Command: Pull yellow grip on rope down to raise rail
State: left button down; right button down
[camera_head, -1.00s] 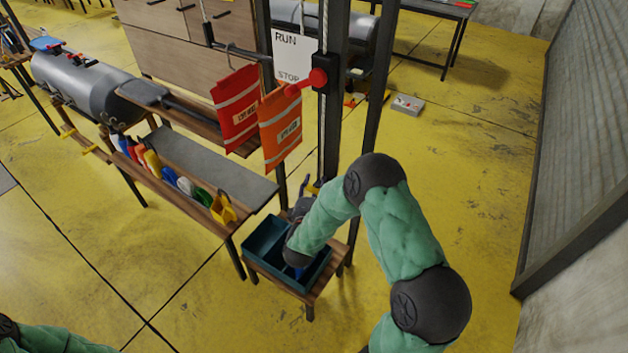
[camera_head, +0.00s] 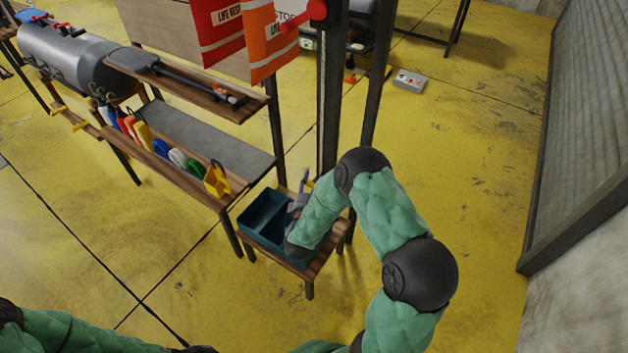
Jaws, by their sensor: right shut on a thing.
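My right gripper (camera_head: 303,187) reaches down at the post's foot, just over the back of the teal bin, and is shut on the yellow grip. Only a small bit of the yellow grip (camera_head: 310,186) shows beside the jaws; the rest is hidden. The rope (camera_head: 321,110) runs down along the dark post. The rail is above the picture's top edge. A red bag (camera_head: 217,35) and an orange bag (camera_head: 272,45) show at the top, cut off by the edge. My left arm crosses the bottom left, its gripper out of view.
A teal two-part bin (camera_head: 265,212) stands on a small wooden stand (camera_head: 328,252). A red knob (camera_head: 317,10) juts from the post. A shelf with a paddle (camera_head: 190,85) and a rack of coloured items (camera_head: 165,150) are at left. Yellow floor is clear at right.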

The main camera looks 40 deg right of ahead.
jog(key=shift+s+a+f, duration=0.1)
jog(key=shift+f, duration=0.15)
jog(key=c, duration=0.7)
grip_release()
jog(key=shift+r, duration=0.1)
jog(key=shift+r, duration=0.1)
jog(key=v, duration=1.2)
